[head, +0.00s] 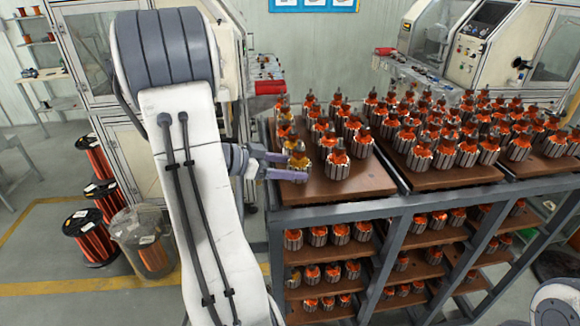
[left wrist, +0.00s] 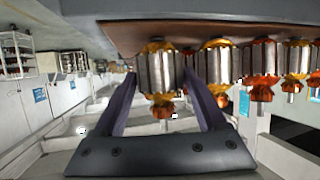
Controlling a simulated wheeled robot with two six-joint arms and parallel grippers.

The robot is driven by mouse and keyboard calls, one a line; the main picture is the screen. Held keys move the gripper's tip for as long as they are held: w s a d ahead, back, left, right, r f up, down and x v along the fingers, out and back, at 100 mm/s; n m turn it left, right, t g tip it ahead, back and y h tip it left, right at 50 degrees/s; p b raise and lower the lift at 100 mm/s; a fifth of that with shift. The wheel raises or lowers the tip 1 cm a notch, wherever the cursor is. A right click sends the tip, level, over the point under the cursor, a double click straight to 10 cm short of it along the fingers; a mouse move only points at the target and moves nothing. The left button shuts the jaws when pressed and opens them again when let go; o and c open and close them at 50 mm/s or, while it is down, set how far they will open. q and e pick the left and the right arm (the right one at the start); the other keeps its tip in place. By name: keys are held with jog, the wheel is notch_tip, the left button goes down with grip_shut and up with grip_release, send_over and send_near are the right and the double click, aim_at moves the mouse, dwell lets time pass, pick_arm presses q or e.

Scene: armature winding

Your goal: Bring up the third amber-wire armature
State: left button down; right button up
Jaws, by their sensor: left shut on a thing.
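My left gripper (head: 292,168) comes in from the left over the near left corner of the left brown board (head: 365,183). It is shut on an amber-wire armature (head: 299,159), with a finger on each side of it. In the left wrist view, which is upside down, the held armature (left wrist: 157,70) shows its steel core between the fingers, upright and close to the board (left wrist: 200,30). I cannot tell whether it touches the board. More amber-wound armatures (head: 291,142) stand behind it along the left edge. My right gripper is not in view.
An orange-wound armature (head: 338,162) stands close on the right of the gripper. Several more fill the boards, and lower shelves (head: 325,270) hold others. Wire spools (head: 90,238) stand on the floor at left. A winding machine (head: 470,40) stands behind. The board's front right corner is bare.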

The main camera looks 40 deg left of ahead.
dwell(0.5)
pick_arm(q)
grip_release()
jog(key=shift+f, duration=0.1)
jog(key=b+v, duration=0.2)
jog(key=v, duration=0.8)
jog(key=shift+s, duration=0.2)
jog(key=shift+s+a, duration=0.1)
jog(key=b+v, duration=0.2)
jog(key=v, duration=0.8)
jog(key=shift+r, duration=0.3)
jog(key=shift+s, duration=0.15)
